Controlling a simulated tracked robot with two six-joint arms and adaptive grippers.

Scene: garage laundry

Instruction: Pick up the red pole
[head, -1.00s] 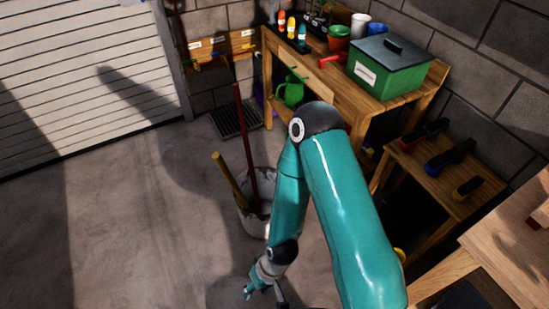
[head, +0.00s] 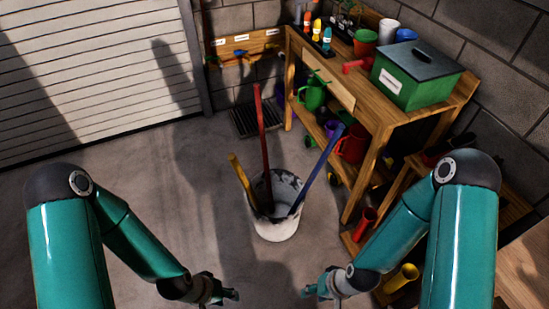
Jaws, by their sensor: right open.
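The red pole (head: 262,140) stands in a whitish bucket (head: 276,228) on the floor, leaning on its back rim. A yellow pole (head: 242,178) leans out to the left and a blue pole (head: 320,164) leans out to the right of the same bucket. The lower ends of the poles are inside the bucket. My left gripper (head: 232,294) is low in front and to the left of the bucket, apart from it; its fingers are too small to judge. My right gripper (head: 308,291) is open and empty, low in front and to the right of the bucket.
A wooden workbench (head: 350,112) stands behind and right, with a green box (head: 408,84) on top. A red tube (head: 364,222) and a yellow tube (head: 402,278) are at the lower right. Bare floor lies left of the bucket, towards the shutter door (head: 90,70).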

